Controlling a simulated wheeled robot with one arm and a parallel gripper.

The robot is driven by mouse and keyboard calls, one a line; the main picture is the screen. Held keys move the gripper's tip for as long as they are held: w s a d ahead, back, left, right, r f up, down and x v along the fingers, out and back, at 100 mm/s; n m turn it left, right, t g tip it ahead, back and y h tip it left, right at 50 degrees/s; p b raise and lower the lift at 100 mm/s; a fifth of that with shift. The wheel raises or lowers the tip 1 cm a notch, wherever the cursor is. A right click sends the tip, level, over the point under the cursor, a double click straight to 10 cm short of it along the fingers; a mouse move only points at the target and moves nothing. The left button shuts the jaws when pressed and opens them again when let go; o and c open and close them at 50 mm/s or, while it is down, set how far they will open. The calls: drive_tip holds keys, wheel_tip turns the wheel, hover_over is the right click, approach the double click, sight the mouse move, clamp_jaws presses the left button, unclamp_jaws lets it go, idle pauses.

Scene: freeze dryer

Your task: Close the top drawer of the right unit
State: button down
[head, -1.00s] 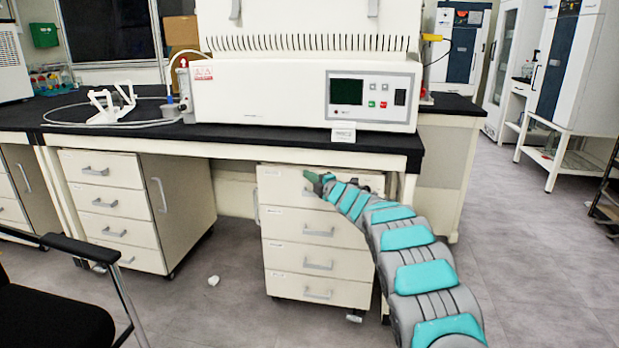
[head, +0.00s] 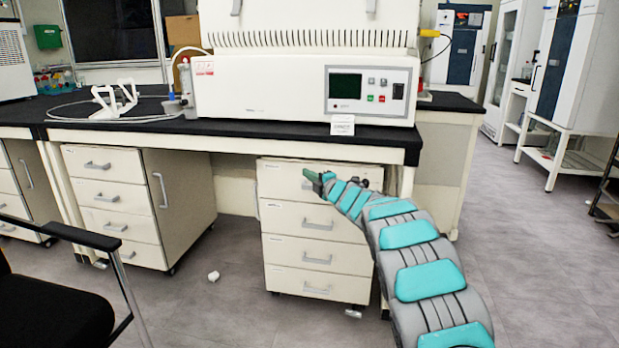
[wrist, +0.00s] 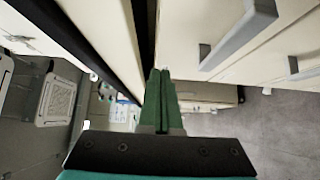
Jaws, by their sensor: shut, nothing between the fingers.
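The right unit (head: 315,251) is a cream drawer cabinet under the bench, with several stacked drawers. Its top drawer (head: 285,180) looks flush or nearly flush with the drawers below; a small gap cannot be ruled out. My gripper (head: 309,176) is in front of this drawer's face, hiding part of its handle area. In the wrist view my green fingers (wrist: 161,72) are pressed together and empty, beside a cream drawer front with a grey handle (wrist: 238,35). Whether the fingertips touch the front cannot be told.
The black bench top (head: 260,132) overhangs the unit and carries a white instrument (head: 260,90). A left drawer unit (head: 115,205) stands farther left. A black chair (head: 50,310) is at the lower left. Floor (head: 540,260) to the right is clear. A small white object (head: 213,276) lies on the floor.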

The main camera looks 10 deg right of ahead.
drive_tip(key=s+d+r+m+h, duration=0.3)
drive_tip(key=s+d+m+h, duration=0.5)
drive_tip(key=s+d, duration=0.6)
drive_tip(key=s+d+f+m+g+h, duration=0.1)
drive_tip(key=s+d+m+g+h, duration=0.2)
drive_tip(key=s, duration=0.5)
drive_tip(key=s+d+f+m+g+h, duration=0.1)
drive_tip(key=s+d+f+m+g, duration=0.15)
drive_tip(key=s+m, duration=0.35)
drive_tip(key=s+a+f+m+g+y, duration=0.1)
drive_tip(key=s+a+f+m+g, duration=0.1)
drive_tip(key=s, duration=1.3)
drive_tip(key=s+a+f+m+g+y+p, duration=0.1)
drive_tip(key=s+a+g, duration=0.5)
drive_tip(key=s, duration=1)
drive_tip(key=s+a+f+m+g+y, duration=0.1)
drive_tip(key=s+a+f+m+g, duration=0.2)
drive_tip(key=s, duration=1.2)
drive_tip(key=a+f+g, duration=0.1)
drive_tip(key=a+f, duration=0.1)
drive_tip(key=a, duration=0.1)
drive_tip(key=shift+s+a+f+y+p, duration=0.25)
drive_tip(key=shift+a+f+y+p, duration=0.05)
drive_tip(key=shift+a+y+p, duration=0.1)
drive_tip(key=c, duration=1.5)
unclamp_jaws()
